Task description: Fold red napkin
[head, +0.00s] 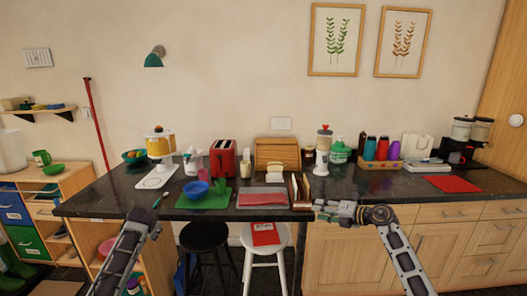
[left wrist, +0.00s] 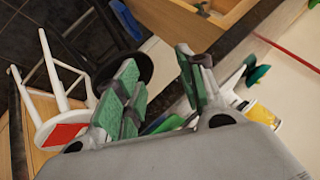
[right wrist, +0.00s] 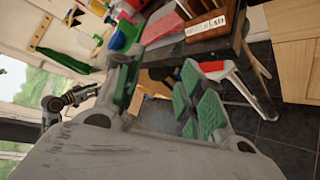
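A flat red cloth (head: 452,184) lies on the dark counter at the right, left of the coffee machine. A red piece with small markings (head: 265,234) lies on the white stool and also shows in the left wrist view (left wrist: 62,134). I cannot tell for sure which is the napkin. My left gripper (left wrist: 155,62) is open and empty, before the counter's left part. My right gripper (right wrist: 160,62) is open and empty, before the counter right of the middle. Neither touches a cloth.
A black stool (head: 203,236) and a white stool (head: 281,241) stand below. The counter around the right red cloth is fairly clear.

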